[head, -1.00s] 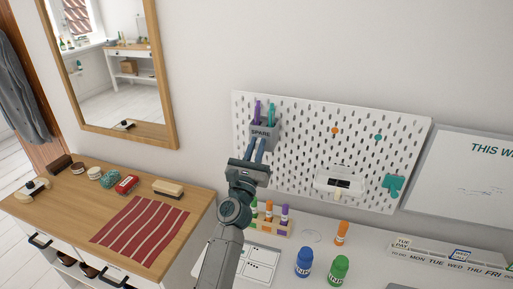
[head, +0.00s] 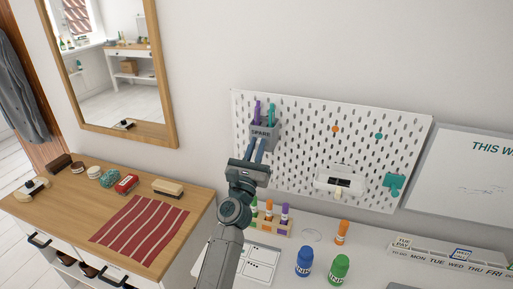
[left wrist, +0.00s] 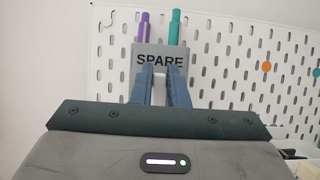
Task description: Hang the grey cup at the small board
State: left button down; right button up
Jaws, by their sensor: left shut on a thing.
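The grey cup (head: 265,134), marked SPARE, is at the upper left of the white pegboard (head: 300,160) and holds a purple and a teal marker. It also shows in the left wrist view (left wrist: 162,60), upright in front of the board. My left gripper (head: 257,150) is shut on the cup, with its blue fingers reaching its lower front. The back of the cup is hidden, so I cannot tell whether it is hooked on the board. My right gripper is in no view.
The board also carries an orange peg (head: 334,129), a teal peg (head: 379,136), a white tray (head: 338,184) and a teal holder (head: 394,181). Below stand a marker rack (head: 270,227), a blue bottle (head: 304,262) and a green bottle (head: 339,268). A wooden dresser (head: 60,215) is at left.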

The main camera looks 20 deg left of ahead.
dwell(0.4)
pick_arm(q)
jog(key=c, duration=1.3)
grip_release()
jog(key=shift+c, duration=0.2)
jog(key=shift+f, duration=0.1)
jog(key=b+v, duration=0.3)
jog(key=v, duration=0.7)
jog(key=shift+s, duration=0.4)
jog(key=shift+f, duration=0.15)
